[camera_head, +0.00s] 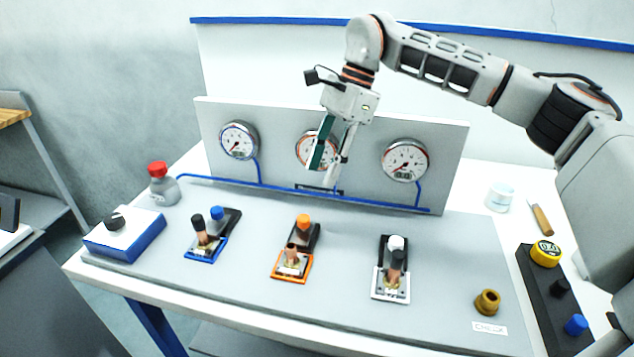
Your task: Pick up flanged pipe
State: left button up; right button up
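A short brass-coloured hollow fitting with a collar (488,302) stands at the right front of the grey panel, beside a small white label. It is the piece that looks most like a flanged pipe. My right gripper (324,177) hangs fingers down in front of the middle gauge, high and to the left of the fitting and well apart from it. Its dark teal finger and grey finger stand apart, with nothing seen between them. My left gripper is not in view.
Three gauges with blue tubing stand on the upright panel (280,130). Blue, orange and white valve stations (291,262) fill the middle. A black strip with knobs (546,290) and a white cup (498,197) are right.

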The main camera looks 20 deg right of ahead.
aim_at(292, 264)
jog(key=k, duration=1)
